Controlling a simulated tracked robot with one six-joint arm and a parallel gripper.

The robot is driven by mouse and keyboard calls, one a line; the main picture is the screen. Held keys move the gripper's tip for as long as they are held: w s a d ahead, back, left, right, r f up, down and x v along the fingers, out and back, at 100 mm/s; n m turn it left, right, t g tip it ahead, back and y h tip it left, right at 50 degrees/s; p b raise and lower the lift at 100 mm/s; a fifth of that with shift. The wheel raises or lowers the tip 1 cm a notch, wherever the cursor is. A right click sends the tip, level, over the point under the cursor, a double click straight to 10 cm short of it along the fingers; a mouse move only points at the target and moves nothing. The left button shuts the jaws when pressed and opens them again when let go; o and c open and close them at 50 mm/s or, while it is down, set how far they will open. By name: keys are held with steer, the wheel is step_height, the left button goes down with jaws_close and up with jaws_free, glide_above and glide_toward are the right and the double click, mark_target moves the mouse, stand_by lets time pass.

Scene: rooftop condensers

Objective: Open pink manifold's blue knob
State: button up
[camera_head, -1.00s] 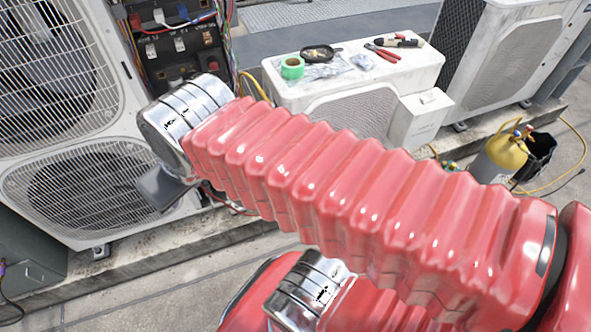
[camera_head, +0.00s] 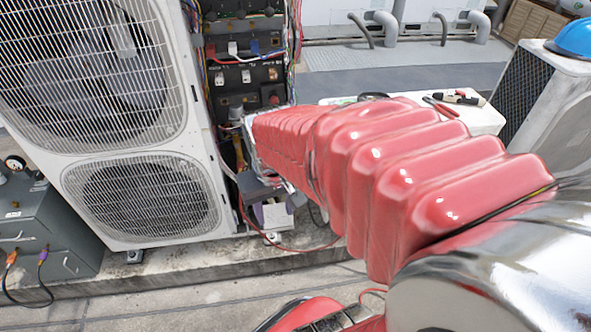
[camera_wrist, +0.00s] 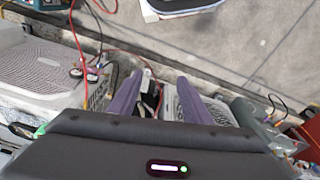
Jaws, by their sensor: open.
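My arm covers much of the middle of the head view. My gripper (camera_head: 268,212) hangs in front of the foot of the open electrical panel, partly hidden by the arm. In the wrist view my gripper (camera_wrist: 159,76) shows two purple fingers spread apart, with nothing held between them. Beyond and between the fingers are small white and dark parts, too small to tell.
A large condenser (camera_head: 140,195) with fan grilles stands left of the open wired panel (camera_head: 242,72). A grey case (camera_head: 48,235) stands at far left. A low white unit (camera_head: 485,117) carries pliers (camera_head: 440,107). A blue helmet (camera_head: 575,38) sits on the right unit.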

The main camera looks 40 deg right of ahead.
steer(key=s+d+f+m+g, duration=0.1)
steer(key=d+f+m, duration=0.3)
steer(key=d+f, duration=0.95)
steer(key=d+f+m+g, duration=0.1)
steer(key=d+f+m, duration=0.3)
steer(key=d+f, duration=1)
steer(key=s+d+f+m+t+h, duration=0.1)
steer(key=s+f+m+t, duration=0.4)
steer(key=f, duration=1.2)
steer(key=f+m+t+h, duration=0.2)
steer(key=f+m, duration=0.4)
steer(key=f, duration=1.1)
steer(key=w+d+r+m+t+h, duration=0.1)
steer(key=w+r+m+t+h, duration=0.1)
steer(key=r+m+t, duration=0.2)
steer(key=w+d+r+m+t+h, duration=0.2)
steer(key=r+m+t, duration=0.3)
steer(key=r, duration=0.3)
steer(key=shift+w+d+r+m+h, duration=0.2)
steer(key=shift+w+r+m+h, duration=0.1)
steer(key=shift+w+m+h, duration=0.45)
